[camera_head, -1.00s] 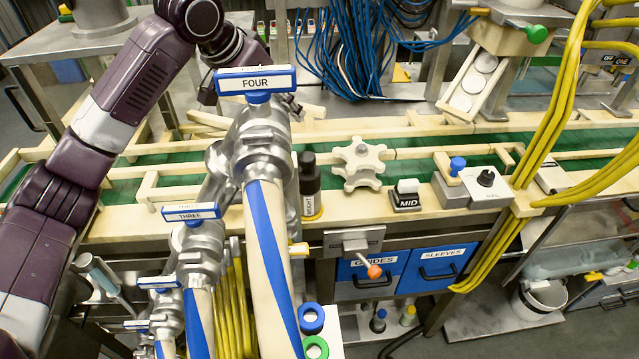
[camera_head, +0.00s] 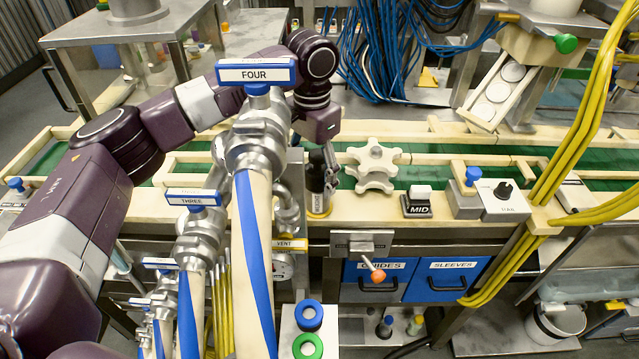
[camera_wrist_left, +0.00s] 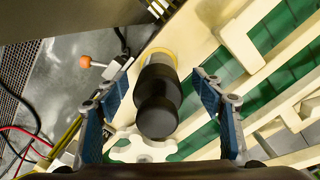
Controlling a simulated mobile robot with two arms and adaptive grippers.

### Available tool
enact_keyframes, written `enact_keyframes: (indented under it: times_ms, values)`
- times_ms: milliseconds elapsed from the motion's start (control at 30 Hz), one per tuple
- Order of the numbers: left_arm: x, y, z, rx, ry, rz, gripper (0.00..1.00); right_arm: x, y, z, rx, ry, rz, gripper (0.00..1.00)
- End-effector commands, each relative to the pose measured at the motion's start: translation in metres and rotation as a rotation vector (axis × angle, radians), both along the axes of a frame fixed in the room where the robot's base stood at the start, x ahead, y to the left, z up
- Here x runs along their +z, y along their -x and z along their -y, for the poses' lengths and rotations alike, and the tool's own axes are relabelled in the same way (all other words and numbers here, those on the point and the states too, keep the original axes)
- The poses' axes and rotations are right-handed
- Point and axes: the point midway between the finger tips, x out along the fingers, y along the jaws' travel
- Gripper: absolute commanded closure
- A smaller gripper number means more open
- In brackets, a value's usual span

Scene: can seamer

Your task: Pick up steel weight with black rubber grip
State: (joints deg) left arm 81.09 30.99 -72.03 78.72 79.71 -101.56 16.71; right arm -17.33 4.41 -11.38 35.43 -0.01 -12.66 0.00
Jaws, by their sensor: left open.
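The weight (camera_head: 318,203) stands upright on the cream rail in front of the green conveyor, just right of the valve marked FOUR. Its black grip is on top and a label shows on its lower side. In the left wrist view the black grip (camera_wrist_left: 157,108) is seen from above, between the two blue-padded fingers. My left gripper (camera_head: 325,165) is around the top of the weight in the head view, partly in front of it. In the wrist view the left gripper (camera_wrist_left: 162,112) is open, with gaps on both sides of the grip. My right gripper is not in view.
The FOUR valve (camera_head: 257,150) and its hose stand close on the left. A cream star wheel (camera_head: 372,167) is close on the right, with a MID block (camera_head: 417,203) beyond it. An orange-tipped lever (camera_head: 377,276) sticks out below the rail.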

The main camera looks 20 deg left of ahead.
Motion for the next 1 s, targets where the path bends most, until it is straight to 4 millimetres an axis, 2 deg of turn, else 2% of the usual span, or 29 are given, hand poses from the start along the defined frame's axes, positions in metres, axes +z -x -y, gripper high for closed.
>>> enact_keyframes:
  times_ms: [100,300,567,1000]
  values:
    - [-0.014,-0.006,0.003,-0.002,-0.001,-0.003,0.38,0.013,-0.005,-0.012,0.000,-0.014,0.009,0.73]
    - [-0.040,-0.008,0.004,-0.003,0.000,-0.001,0.38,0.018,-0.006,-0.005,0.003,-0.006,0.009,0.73]
    - [-0.044,-0.008,0.004,-0.003,0.001,0.002,0.38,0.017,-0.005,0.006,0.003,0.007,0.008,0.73]
    - [-0.044,-0.008,0.004,-0.004,0.001,0.002,0.86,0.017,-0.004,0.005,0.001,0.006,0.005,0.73]
